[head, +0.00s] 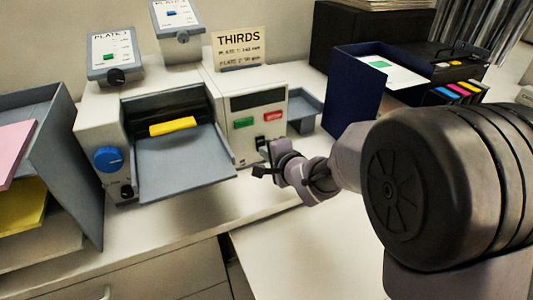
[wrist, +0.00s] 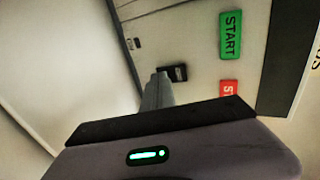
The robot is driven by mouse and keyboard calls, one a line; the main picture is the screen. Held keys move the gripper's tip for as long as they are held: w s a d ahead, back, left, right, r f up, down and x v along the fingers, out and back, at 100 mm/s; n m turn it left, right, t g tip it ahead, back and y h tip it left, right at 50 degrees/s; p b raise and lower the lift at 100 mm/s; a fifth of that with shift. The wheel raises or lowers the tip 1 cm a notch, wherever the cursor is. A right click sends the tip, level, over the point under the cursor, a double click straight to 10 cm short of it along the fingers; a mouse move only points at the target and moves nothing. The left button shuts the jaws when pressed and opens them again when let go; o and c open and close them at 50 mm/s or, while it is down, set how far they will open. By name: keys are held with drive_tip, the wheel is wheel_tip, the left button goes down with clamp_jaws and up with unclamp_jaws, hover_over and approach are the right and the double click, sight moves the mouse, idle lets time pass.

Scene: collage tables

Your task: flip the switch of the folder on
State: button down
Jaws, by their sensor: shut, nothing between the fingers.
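The folder (head: 242,155) is a white machine on the counter, with a grey tray at its front and a blue knob at its left. Its right panel has a green START button (head: 243,123) and a red button (head: 272,116); the START button also shows in the wrist view (wrist: 231,35). A small black switch (wrist: 173,73) sits on the same panel. My gripper (head: 266,158) is at the panel's lower right; it is shut and empty. In the wrist view its fingertips (wrist: 158,82) are right beside the switch. I cannot tell whether they touch it, nor the switch's position.
A yellow piece (head: 173,126) lies in the folder's feed opening. A THIRDS sign (head: 240,47) stands behind. A grey bin (head: 304,110) is right of the folder, near a dark blue box (head: 354,95). A grey rack with coloured paper (head: 85,165) stands at left. The front counter is clear.

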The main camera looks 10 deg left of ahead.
drive_tip(key=shift+w+a+f+b, duration=0.1)
drive_tip(key=shift+f+b, duration=0.3)
drive_tip(key=shift+b, duration=0.7)
drive_tip(key=shift+r+p, duration=1.05)
drive_tip(key=shift+r, duration=0.15)
drive_tip(key=shift+f, duration=0.1)
